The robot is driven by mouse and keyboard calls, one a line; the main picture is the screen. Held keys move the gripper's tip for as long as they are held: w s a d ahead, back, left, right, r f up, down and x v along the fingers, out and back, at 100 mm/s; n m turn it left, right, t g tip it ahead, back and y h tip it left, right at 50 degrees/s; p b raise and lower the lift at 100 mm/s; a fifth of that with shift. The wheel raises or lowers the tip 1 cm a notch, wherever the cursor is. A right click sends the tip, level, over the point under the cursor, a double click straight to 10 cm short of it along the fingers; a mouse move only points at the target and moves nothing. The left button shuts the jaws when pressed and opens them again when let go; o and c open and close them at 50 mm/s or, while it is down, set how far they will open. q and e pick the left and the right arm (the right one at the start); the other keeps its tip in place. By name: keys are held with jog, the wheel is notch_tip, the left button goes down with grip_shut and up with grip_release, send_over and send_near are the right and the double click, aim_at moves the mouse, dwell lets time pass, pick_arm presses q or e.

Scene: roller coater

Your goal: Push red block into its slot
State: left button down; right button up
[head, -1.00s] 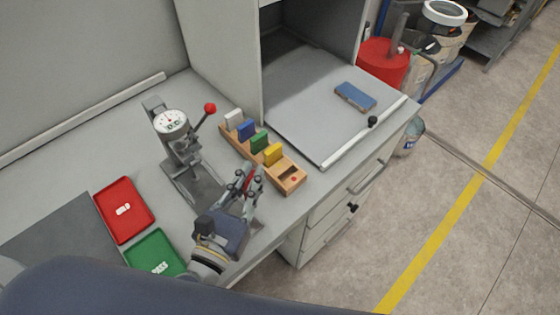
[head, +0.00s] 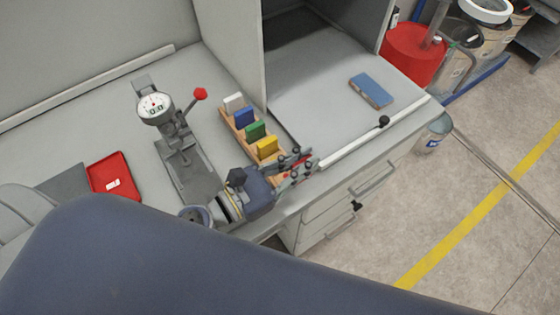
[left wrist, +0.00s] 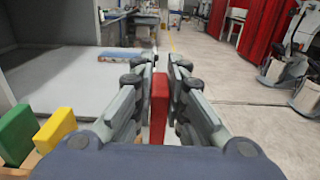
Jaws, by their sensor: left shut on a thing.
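My left gripper (head: 298,164) is shut on the red block. In the left wrist view the red block (left wrist: 159,105) stands upright between the two fingers (left wrist: 160,80). In the head view the gripper is over or beside the near right end of the wooden rack (head: 229,123). The rack holds a white block (head: 233,103), a blue block (head: 244,118), a green block (head: 255,132) and a yellow block (head: 267,147). The gripper hides the rack's near end and its slot there. I cannot tell whether the red block touches the rack. My right gripper is not in view.
A dial gauge press (head: 156,107) with a red-knobbed lever (head: 200,94) stands left of the rack. A red tray (head: 113,178) lies farther left. A grey cabinet panel (head: 232,50) rises behind the rack. A blue box-like item (head: 371,92) lies at the right.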

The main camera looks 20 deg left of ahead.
pick_arm(q)
jog(key=a, duration=0.1)
jog(key=w+a, duration=0.1)
jog(key=a+b, duration=0.1)
jog(key=a, duration=0.1)
jog(key=shift+w+a+f, duration=0.1)
jog(key=shift+w+f, duration=0.15)
jog(key=shift+w+a+f+b, duration=0.1)
jog(key=shift+a+f+b, duration=0.25)
jog(key=shift+f, duration=0.25)
jog(key=shift+w+a+f+b, duration=0.1)
jog(key=shift+a+f+b, duration=0.2)
jog(key=shift+f, duration=0.3)
jog(key=shift+d+f, duration=0.1)
jog(key=shift+f, duration=0.6)
jog(key=c, duration=1.6)
grip_release()
jog(key=shift+c, duration=0.2)
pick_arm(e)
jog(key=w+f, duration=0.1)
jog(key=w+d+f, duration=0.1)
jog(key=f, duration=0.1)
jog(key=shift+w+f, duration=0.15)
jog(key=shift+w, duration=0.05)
